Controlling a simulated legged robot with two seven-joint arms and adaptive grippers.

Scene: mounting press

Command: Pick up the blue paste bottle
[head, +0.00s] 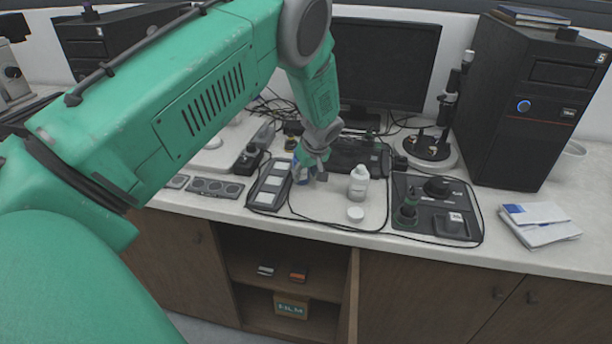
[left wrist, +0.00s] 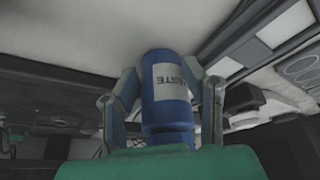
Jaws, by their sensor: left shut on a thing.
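The blue paste bottle (left wrist: 162,82) fills the middle of the left wrist view, with a pale label with printed letters facing the camera. My left gripper (left wrist: 168,88) has a finger on each side of the bottle and is shut on it. In the head view my left gripper (head: 312,165) is low over the counter, just right of a dark tray, and only a small patch of the blue bottle (head: 298,172) shows beside the fingers. I cannot tell whether the bottle touches the counter. My right gripper is not in view.
A white bottle (head: 359,183) and a round white lid (head: 355,214) stand just right of my left gripper. The dark tray with pale squares (head: 270,186) is close on its left.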

